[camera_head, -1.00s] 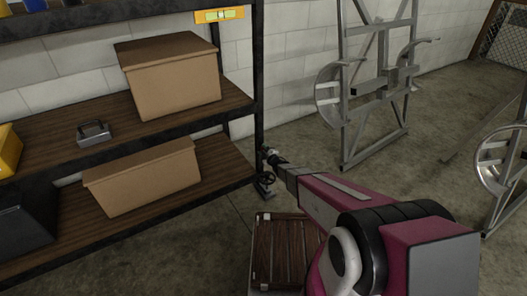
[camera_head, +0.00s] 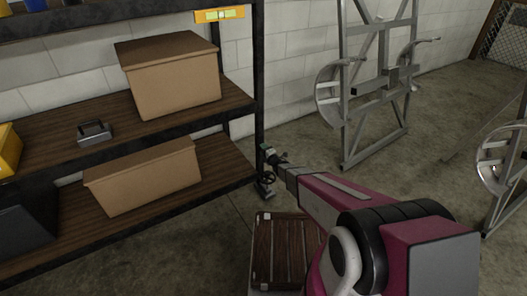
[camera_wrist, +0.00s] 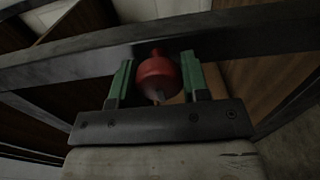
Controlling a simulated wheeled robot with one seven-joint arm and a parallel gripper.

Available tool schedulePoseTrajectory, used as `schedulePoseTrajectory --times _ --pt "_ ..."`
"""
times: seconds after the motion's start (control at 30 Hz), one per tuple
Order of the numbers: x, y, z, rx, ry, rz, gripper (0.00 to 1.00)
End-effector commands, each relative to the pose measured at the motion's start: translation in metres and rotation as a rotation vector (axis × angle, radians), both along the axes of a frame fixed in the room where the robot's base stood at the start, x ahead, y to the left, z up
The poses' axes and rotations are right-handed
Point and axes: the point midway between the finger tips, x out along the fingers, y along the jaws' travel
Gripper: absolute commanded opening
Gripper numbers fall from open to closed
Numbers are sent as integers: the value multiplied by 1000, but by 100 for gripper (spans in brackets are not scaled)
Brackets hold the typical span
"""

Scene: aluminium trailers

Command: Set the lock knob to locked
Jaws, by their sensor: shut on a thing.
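A red rounded knob (camera_wrist: 157,76) shows in the wrist view, between the two green fingers of my gripper (camera_wrist: 158,80). My gripper is shut on it, with a finger on each side. In the head view my gripper (camera_head: 268,151) is at the end of my arm, beside the shelf's dark front post. The knob cannot be made out in the head view, and I cannot read a locked or unlocked mark on it.
The shelf's dark post (camera_head: 260,90) stands right by my gripper. A dark metal bar (camera_wrist: 60,65) crosses the wrist view close by. A wooden crate (camera_head: 262,250) is on the floor below my arm. Metal trailer frames (camera_head: 350,130) stand to the right. Cardboard boxes (camera_head: 170,85) sit on the shelves.

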Motion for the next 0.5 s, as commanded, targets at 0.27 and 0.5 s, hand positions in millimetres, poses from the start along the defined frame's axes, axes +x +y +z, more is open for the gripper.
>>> schedulePoseTrajectory --times 0.27,0.5 --pt "-1 0 -1 -10 -3 1 19" --pt "-1 0 -1 -9 -3 1 65"
